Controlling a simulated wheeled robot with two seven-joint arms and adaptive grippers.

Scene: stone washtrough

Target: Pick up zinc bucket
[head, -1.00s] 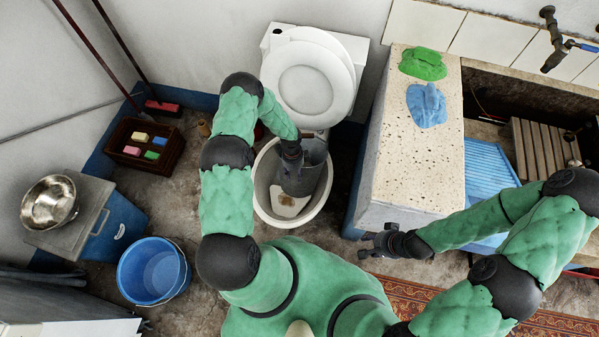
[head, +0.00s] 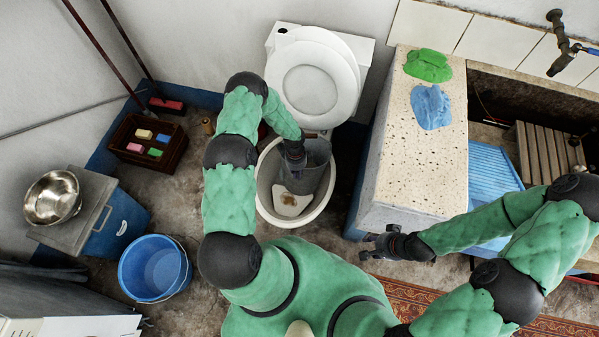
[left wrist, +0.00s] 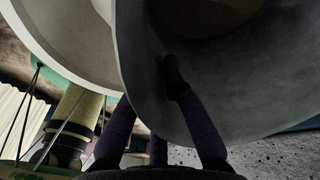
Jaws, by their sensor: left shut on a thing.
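In the left wrist view the bucket's grey curved wall (left wrist: 150,75) fills the middle. One dark finger lies against its inside and the other is partly hidden behind the wall. My right gripper (head: 370,246) is open and empty, right of the tub.
A stone washtrough (head: 410,185) with green and blue cloths is to the right. A blue bucket (head: 154,270), a crate of soaps (head: 128,160) and a blue box (head: 118,222) under a steel bowl (head: 52,198) are at left.

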